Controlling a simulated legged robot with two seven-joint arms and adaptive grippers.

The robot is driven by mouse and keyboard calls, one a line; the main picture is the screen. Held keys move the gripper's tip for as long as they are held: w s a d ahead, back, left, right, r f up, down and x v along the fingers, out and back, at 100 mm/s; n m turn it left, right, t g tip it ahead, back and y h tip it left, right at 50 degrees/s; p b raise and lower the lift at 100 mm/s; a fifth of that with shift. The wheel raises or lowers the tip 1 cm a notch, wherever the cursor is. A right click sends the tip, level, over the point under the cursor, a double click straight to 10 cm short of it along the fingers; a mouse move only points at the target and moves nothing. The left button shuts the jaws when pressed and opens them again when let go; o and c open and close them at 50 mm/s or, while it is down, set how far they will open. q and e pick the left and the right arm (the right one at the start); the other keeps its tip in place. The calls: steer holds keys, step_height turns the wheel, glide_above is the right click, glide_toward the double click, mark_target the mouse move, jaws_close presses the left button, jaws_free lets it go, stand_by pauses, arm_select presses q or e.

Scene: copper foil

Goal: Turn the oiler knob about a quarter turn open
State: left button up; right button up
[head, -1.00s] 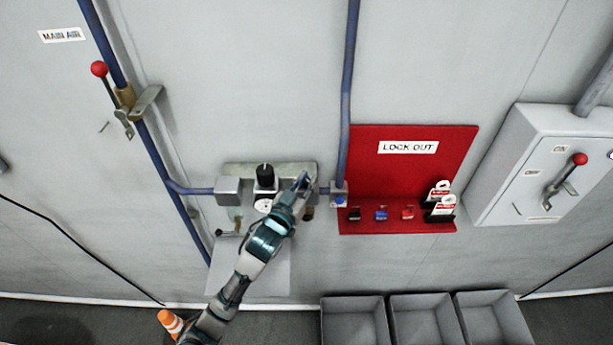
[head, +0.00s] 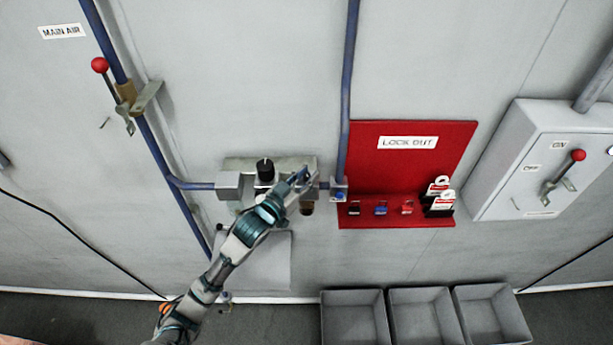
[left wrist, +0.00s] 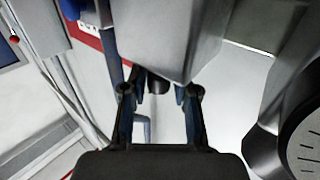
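The air unit hangs on the wall in the pipe run. Its oiler is the right-hand part, and my left gripper (head: 303,178) covers most of it in the head view. Only the brown lower part of the oiler (head: 307,208) shows below the gripper. In the left wrist view, a small dark knob (left wrist: 158,85) sticks out of a grey block (left wrist: 168,40). My left gripper (left wrist: 160,92) is open there, with one finger on each side of the knob; I cannot tell if they touch it. My right gripper is not in view.
The regulator's black knob (head: 265,170) stands just left of my gripper, and a round gauge (left wrist: 303,140) is close by in the wrist view. The red lockout board (head: 400,160) is to the right. Grey bins (head: 420,315) stand below.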

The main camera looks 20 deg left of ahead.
arm_select(q)
steer(key=shift+o, duration=0.6)
steer(key=shift+w+f, duration=0.1)
steer(key=shift+w, duration=0.05)
steer(key=v, duration=1.2)
steer(key=shift+f, duration=0.1)
